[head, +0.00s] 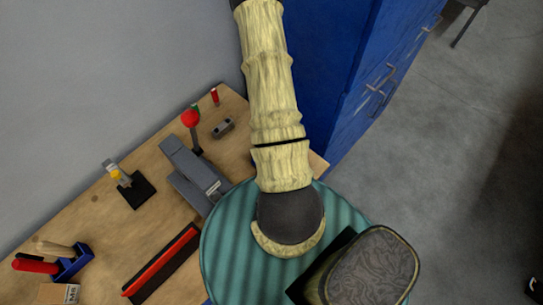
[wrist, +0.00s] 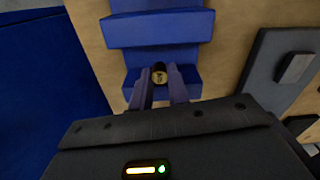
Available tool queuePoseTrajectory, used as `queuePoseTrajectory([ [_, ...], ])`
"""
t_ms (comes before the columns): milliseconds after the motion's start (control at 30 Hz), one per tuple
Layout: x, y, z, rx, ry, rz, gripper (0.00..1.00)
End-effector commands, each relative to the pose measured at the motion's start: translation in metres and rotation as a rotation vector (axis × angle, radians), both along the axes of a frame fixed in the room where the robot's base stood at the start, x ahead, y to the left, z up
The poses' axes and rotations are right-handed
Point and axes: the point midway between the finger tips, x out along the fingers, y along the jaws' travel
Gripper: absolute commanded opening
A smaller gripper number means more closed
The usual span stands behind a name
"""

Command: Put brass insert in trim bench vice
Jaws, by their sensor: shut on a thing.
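My gripper (wrist: 160,78) is in the wrist view, its two fingers closed on the small brass insert (wrist: 160,77). The insert shows a round brass-coloured face with a dark top. Beyond the fingers is a blue two-part fixture, which looks like the trim bench vice (wrist: 158,28). One blue block lies across the top of the view and another lies behind the fingertips, with a gap between them. The insert appears over or at the near block by this gap; I cannot tell whether it touches. In the head view my arm hides the gripper, insert and vice.
The wooden bench (head: 150,165) runs along the wall. It carries a grey press with a red ball knob (head: 190,118), a black stand (head: 138,190), a red-and-black bar (head: 163,262) and a blue tool holder (head: 75,262). A blue cabinet (head: 375,75) stands beside the bench.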

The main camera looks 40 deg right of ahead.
Motion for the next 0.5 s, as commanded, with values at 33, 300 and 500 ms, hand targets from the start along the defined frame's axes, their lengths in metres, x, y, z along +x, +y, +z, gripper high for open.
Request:
queuePoseTrajectory([
  [33, 0.0, 0.0, 0.0, -0.001, 0.0, 0.001, 0.0],
  [300, 0.001, 0.002, -0.002, 0.0, 0.0, 0.006, 0.0],
  [500, 0.0, 0.002, -0.028, 0.001, 0.002, 0.005, 0.0],
])
